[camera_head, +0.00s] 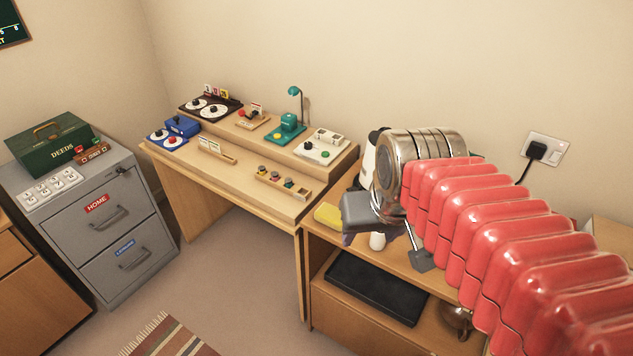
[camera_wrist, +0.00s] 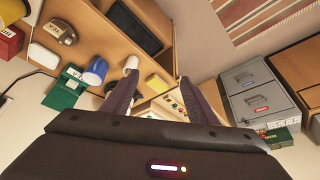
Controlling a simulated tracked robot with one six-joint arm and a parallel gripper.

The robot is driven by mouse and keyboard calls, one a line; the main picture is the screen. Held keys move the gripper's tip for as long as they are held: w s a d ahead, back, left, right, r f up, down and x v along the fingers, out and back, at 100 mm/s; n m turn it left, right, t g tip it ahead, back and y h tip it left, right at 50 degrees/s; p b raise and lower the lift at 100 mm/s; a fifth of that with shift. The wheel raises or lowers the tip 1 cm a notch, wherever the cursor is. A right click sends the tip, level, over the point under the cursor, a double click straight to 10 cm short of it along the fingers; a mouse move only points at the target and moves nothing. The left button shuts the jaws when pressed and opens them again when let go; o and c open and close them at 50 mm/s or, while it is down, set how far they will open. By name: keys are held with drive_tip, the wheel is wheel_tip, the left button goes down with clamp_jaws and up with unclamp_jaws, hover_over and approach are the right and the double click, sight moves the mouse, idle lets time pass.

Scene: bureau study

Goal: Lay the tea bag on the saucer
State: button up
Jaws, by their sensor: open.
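My gripper shows in the wrist view (camera_wrist: 158,82) as two purple fingers spread apart, with nothing between them. I cannot make out the tea bag or the saucer in either view. A green box (camera_wrist: 64,90) with a pale label and a blue mug (camera_wrist: 96,72) stand on the unit in the wrist view, to the left of the fingers. My arm hides much of the unit's top in the head view.
A yellow block (camera_head: 328,214) and a white cylinder (camera_head: 377,241) are on the unit near my gripper. A black tray (camera_head: 372,288) lies on the shelf below. The desk (camera_head: 235,183) holds several small devices. A grey cabinet (camera_head: 130,220) stands left; open floor lies between.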

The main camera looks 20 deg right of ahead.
drive_tip(key=shift+n+t+y, duration=0.4)
drive_tip(key=shift+n+t, duration=0.1)
drive_tip(key=shift+n, duration=0.3)
drive_tip(key=s+a, duration=0.2)
drive_tip(key=a, duration=0.1)
drive_tip(key=s+a, duration=0.1)
drive_tip(key=shift+s+a+f, duration=0.25)
drive_tip(key=shift+s+a, duration=0.05)
